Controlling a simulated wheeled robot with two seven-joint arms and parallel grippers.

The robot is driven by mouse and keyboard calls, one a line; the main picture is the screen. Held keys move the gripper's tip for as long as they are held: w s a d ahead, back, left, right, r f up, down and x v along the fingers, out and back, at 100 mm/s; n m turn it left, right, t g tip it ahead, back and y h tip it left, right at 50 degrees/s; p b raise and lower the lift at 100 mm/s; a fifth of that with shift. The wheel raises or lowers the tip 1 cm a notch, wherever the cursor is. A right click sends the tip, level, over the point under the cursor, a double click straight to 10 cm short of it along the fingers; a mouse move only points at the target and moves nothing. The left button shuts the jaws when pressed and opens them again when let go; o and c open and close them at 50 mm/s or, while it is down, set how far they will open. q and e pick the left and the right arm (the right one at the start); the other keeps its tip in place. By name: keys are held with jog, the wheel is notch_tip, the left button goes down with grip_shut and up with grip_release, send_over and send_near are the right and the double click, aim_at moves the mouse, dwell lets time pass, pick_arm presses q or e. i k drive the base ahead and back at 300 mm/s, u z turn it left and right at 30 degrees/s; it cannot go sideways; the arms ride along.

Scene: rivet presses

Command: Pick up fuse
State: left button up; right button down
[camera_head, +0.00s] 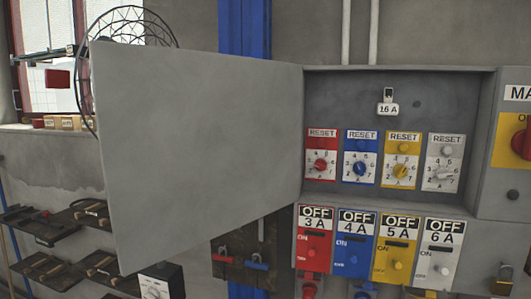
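No part that I can surely call the fuse shows. A small dark fitting with a white "16 A" label (388,108) is on the back wall of the open grey cabinet (345,88), above the reset panels. I cannot tell if a fuse sits in it. Neither of my grippers is in view.
The cabinet's open door (200,150) fills the left centre. Red (321,156), blue (361,158), yellow (401,160) and white (442,162) dial panels sit inside, with switch panels below. Small trays (45,268) line the left wall. A wire fan guard (130,22) is behind the door.

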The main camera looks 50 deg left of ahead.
aim_at(387, 92)
jog(key=z, duration=2.15)
jog(key=k, duration=2.4)
jog(key=u, duration=1.75)
jog(key=k, duration=0.5)
jog(key=z, duration=0.6)
jog(key=i, duration=0.65)
jog(key=u, duration=0.6)
